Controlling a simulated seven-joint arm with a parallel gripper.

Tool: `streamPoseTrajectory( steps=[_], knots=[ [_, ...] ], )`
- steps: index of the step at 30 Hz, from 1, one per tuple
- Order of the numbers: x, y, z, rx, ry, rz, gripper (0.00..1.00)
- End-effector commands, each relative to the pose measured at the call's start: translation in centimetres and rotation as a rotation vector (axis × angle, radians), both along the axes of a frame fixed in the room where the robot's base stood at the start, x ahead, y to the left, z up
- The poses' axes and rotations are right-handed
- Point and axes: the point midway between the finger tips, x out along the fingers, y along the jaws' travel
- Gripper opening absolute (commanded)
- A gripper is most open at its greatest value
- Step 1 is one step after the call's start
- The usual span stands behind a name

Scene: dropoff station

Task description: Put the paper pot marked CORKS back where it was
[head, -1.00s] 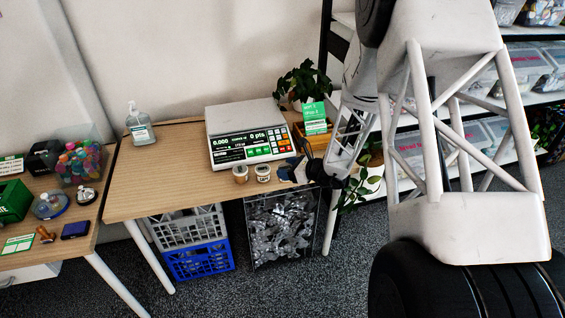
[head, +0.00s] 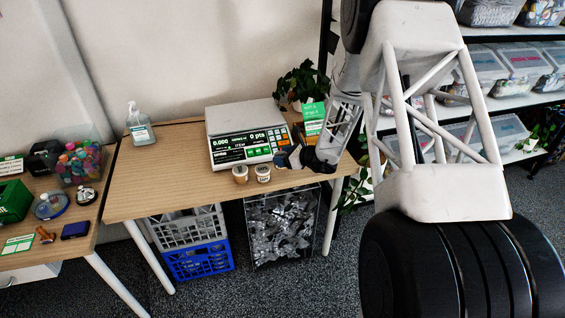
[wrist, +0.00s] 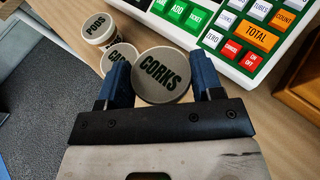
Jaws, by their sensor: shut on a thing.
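In the wrist view, my gripper (wrist: 160,62) is shut on a round pale paper pot (wrist: 161,84) whose lid reads CORKS. In the head view these two pots, left (head: 240,174) and right (head: 263,173), stand at the table's front edge before the scale. My gripper (head: 284,159) is right of them, close to the scale's front right corner. The held pot is hard to make out there.
The white counting scale (head: 215,118) stands close behind the gripper. A green card (head: 313,118) and a potted plant (head: 300,82) are at the back right. A pump bottle (head: 140,128) stands back left. The wooden table (head: 160,175) is clear left of the scale.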

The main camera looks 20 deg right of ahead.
Motion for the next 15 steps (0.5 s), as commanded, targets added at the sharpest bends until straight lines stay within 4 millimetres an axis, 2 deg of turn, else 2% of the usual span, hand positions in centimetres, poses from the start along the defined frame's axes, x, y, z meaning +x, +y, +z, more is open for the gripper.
streamPoseTrajectory(
  steps=[6,15],
  knots=[
    [1.0,-0.1,-0.2,0.000,0.000,0.000,0.30],
    [0.8,-0.1,-3.4,0.001,0.001,0.000,0.30]
  ],
)
